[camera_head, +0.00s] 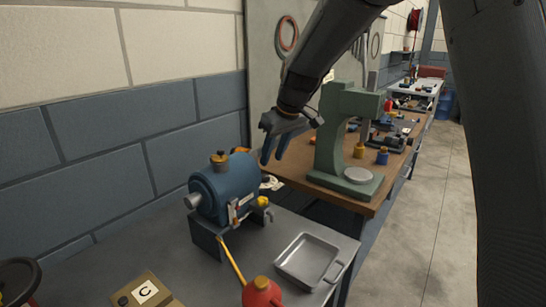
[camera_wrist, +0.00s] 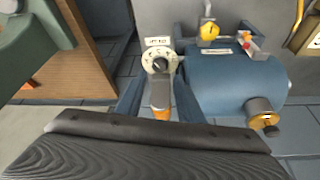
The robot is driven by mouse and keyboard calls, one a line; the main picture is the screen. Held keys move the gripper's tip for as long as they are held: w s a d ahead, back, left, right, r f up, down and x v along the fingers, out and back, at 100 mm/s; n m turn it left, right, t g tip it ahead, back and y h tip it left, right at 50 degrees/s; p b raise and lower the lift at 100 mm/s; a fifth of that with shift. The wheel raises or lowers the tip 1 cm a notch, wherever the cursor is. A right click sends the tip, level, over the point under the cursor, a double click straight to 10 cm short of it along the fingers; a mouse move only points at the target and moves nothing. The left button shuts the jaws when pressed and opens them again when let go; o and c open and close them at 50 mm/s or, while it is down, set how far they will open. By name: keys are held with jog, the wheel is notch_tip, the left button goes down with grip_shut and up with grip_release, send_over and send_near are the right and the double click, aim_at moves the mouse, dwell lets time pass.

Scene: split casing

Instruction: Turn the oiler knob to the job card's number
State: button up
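The oiler knob looks to be the small black knob (camera_wrist: 160,64) on a round white marked dial in the wrist view, with an orange part (camera_wrist: 160,103) below it. Its marks are too small to read. It sits beside the blue cylindrical casing (camera_head: 228,187), which also shows in the wrist view (camera_wrist: 235,83). My gripper (camera_head: 274,152) is open and empty, pointing down beyond the casing. In the wrist view its blue fingers (camera_wrist: 160,98) stand either side of the dial, apparently apart from it. No job-card number is readable.
A brass cap (camera_head: 219,158) tops the casing; a yellow knob (camera_head: 263,201) is at its side. A green press (camera_head: 341,140) stands on the wooden bench close right of my gripper. A metal tray (camera_head: 307,261), red can (camera_head: 261,293) and card marked C (camera_head: 146,292) are in front.

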aim_at(265, 176)
jog(key=n+g, duration=0.1)
jog(key=n, duration=0.1)
jog(key=w+a+n+g+h, duration=0.1)
jog(key=n, duration=0.2)
jog(key=w+a+n+g+h, duration=0.1)
jog(key=n, duration=0.2)
jog(key=shift+w+f, duration=0.1)
jog(key=shift+w, duration=0.15)
jog(key=n, duration=0.2)
jog(key=shift+w+a+r+n+g+h, duration=0.25)
jog(key=shift+w+a+n+g+h, duration=0.05)
jog(key=shift+w+a+h, duration=0.1)
jog(key=shift+d+f+p, duration=0.1)
jog(key=shift+f+p, duration=1.4)
jog(key=shift+f, duration=2.35)
jog(key=c, duration=0.8)
